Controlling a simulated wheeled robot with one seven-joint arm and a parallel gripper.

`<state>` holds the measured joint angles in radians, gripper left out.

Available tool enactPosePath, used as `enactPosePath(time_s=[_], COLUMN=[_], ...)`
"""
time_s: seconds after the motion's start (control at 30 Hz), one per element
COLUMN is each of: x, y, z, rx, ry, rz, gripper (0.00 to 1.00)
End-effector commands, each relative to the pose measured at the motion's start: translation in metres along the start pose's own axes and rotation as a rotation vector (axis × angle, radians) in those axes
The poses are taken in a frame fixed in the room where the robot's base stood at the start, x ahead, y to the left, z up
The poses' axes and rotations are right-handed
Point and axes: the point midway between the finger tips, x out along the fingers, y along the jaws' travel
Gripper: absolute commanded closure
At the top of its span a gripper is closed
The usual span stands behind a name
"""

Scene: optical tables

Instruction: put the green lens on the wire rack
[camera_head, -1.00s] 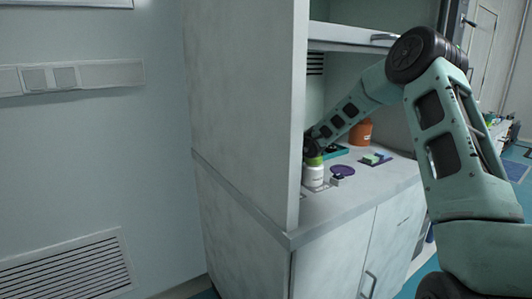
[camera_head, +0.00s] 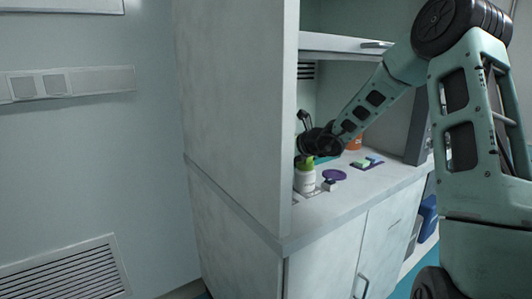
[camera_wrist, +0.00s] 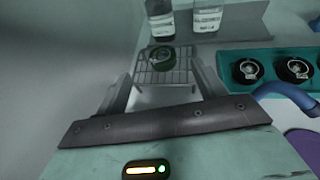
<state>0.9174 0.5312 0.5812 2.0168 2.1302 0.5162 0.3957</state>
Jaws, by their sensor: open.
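The green lens (camera_wrist: 162,58), a dark round mount with a green rim, sits on the wire rack (camera_wrist: 150,77) in the wrist view, towards the rack's far part. My gripper (camera_wrist: 163,75) is open, one finger on each side of the rack in the picture. Nothing shows held between the fingers, and the lens appears apart from them. In the head view my dark wrist (camera_head: 320,143) is low over the cabinet worktop, behind a white bottle. The rack and lens cannot be made out there.
A teal tray (camera_wrist: 228,57) with dark round lenses stands right of the rack, beside a blue curved thing (camera_wrist: 290,93). Bottles (camera_wrist: 160,22) stand behind the rack. The cabinet side wall (camera_head: 240,120) is close at left.

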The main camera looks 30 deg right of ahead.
Motion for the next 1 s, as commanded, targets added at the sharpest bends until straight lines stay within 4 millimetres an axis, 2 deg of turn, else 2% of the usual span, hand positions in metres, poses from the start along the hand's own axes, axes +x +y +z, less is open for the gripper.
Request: enactPosePath(time_s=[0.1,0.23,0.83,1.0], x=[-0.016,-0.024,-0.026,-0.034], y=[-0.001,0.000,0.000,0.000], z=[0.001,0.000,0.001,0.021], rx=[-0.001,0.000,0.001,0.000], ry=[0.000,0.000,0.000,0.000], rz=[-0.002,-0.001,0.000,0.000], gripper=[0.30,0.30,0.30,0.30])
